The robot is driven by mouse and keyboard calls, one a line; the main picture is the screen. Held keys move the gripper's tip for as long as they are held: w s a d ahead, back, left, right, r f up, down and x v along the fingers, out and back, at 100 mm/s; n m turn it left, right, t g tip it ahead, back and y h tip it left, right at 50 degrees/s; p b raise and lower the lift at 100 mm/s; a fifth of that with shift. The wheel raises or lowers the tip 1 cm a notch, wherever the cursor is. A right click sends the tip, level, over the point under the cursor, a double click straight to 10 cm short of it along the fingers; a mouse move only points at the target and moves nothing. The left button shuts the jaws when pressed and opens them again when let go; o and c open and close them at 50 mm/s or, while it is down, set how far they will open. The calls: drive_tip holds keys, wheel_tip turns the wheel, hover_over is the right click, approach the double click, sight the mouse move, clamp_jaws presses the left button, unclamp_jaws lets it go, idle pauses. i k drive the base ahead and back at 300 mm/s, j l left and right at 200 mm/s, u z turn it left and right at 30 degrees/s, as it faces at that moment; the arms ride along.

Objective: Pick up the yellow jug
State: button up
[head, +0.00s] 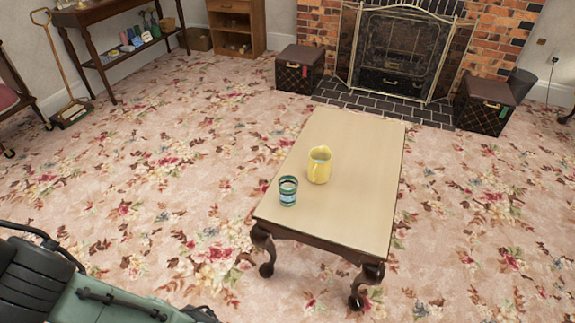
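The yellow jug (319,165) stands upright on the light tabletop of a low table (345,215), left of the table's middle. Part of my own arm or body, green and black, shows at the lower left, well away from the jug. I cannot make out my gripper's fingers in this view.
The table has dark curved legs; its right and far top is bare. Flowered carpet (160,190) lies open around it. Behind are two dark boxes (299,69) (484,103), a fireplace screen (403,50) and a brick hearth. A side table (125,45) stands back left.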

sight(319, 168)
drive_tip(key=i+l+u, duration=0.15)
drive_tip(key=l+u, duration=0.3)
drive_tip(key=i+l+u, duration=0.1)
drive_tip(key=l+u, duration=0.5)
drive_tip(key=l, duration=1.4)
